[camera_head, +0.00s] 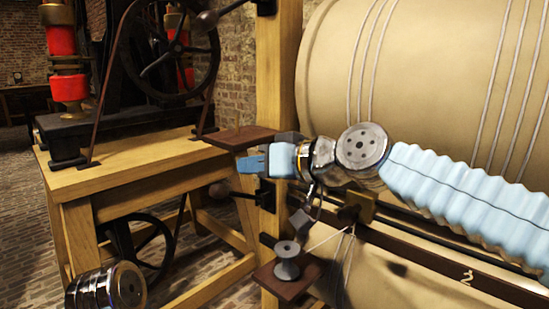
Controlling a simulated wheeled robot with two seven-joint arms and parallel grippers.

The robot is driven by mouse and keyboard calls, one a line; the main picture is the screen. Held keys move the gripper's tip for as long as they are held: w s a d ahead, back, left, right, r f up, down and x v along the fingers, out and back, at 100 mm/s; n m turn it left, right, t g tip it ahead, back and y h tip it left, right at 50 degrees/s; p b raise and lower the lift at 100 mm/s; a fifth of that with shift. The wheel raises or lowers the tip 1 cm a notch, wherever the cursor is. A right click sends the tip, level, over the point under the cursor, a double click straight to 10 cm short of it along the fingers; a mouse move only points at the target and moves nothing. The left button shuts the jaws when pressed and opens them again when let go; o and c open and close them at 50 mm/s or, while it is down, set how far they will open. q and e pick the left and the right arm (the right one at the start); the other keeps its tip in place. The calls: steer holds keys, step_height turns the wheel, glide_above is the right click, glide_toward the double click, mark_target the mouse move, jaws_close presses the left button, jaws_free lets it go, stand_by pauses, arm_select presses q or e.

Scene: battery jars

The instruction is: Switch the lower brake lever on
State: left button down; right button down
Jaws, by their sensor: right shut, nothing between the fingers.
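A similar upper lever (207,18) with a dark knob is near the top of the post. My right gripper (246,164), with light blue fingers, is shut and empty. In the picture it is just above and to the right of the lower knob, apart from it, in front of the post. My left gripper is out of view; only a metal joint of my left arm shows at the bottom left.
The wooden post (278,70) stands beside a large beige drum (420,70). A brown board (240,137) sits just above my right gripper. A small spool (287,262) stands below it. A wooden table (120,165) carries a wheeled machine at left.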

mark_target(241, 194)
steer(key=shift+w+a+f, duration=0.25)
steer(key=shift+a+f, duration=0.65)
steer(key=shift+f, duration=0.05)
steer(key=shift+w+a+f, duration=0.25)
steer(key=shift+a+f, duration=0.65)
steer(key=shift+f, duration=0.05)
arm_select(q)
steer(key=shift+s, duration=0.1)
arm_select(e)
steer(key=shift+f, duration=0.1)
